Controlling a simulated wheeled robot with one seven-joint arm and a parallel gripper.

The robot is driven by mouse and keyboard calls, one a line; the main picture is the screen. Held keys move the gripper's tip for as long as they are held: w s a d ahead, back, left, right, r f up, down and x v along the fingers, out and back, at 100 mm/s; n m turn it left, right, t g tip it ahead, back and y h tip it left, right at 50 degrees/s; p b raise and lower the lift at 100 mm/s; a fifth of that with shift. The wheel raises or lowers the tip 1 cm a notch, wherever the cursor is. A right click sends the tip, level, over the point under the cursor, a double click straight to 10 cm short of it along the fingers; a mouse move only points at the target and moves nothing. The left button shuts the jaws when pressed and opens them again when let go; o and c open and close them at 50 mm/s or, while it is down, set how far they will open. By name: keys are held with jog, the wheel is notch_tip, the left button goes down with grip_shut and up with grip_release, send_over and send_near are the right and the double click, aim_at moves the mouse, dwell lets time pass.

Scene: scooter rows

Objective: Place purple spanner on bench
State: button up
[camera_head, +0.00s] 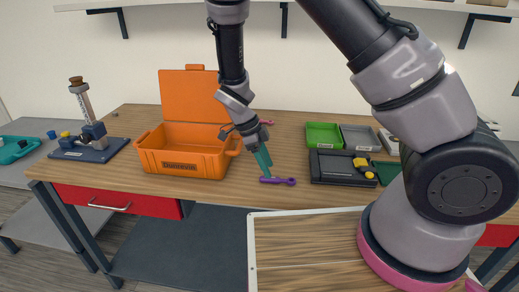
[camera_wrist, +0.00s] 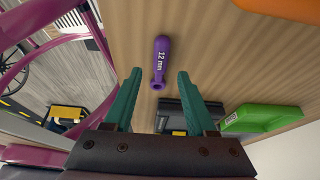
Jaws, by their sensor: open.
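The purple spanner (camera_head: 277,181) lies flat on the wooden bench (camera_head: 222,188), near its front edge. In the wrist view the purple spanner (camera_wrist: 161,60) is marked "12 mm", with its ring end towards me. My gripper (camera_head: 264,160) has teal fingers and points down just above the spanner. In the wrist view my gripper (camera_wrist: 160,72) is open, its fingertips apart on either side of the spanner's line. Nothing is held. I cannot tell the exact gap between fingertips and spanner.
An open orange toolbox (camera_head: 185,155) stands left of my gripper. A black case (camera_head: 335,168) with yellow parts lies to the right, before a green tray (camera_head: 323,135) and a grey tray (camera_head: 360,137). A blue-based stand (camera_head: 90,148) is at the far left. A pink item (camera_head: 266,122) lies behind.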

jog(key=s+v, duration=0.1)
jog(key=v, duration=0.7)
jog(key=w+d+r+n+y, duration=0.2)
jog(key=d+r+n+y, duration=0.3)
jog(key=r, duration=0.5)
jog(key=s+d+r+n+t, duration=0.4)
jog(key=d+r, duration=0.4)
jog(key=r, duration=0.2)
jog(key=s+d+r+n+t+y, duration=0.1)
jog(key=s+d+r+n+t, duration=0.3)
jog(key=r, duration=0.6)
jog(key=shift+s+d+r+n+y, duration=0.25)
jog(key=shift+s+d+n, duration=1.25)
jog(key=shift+d, duration=0.85)
jog(key=shift+w, duration=0.15)
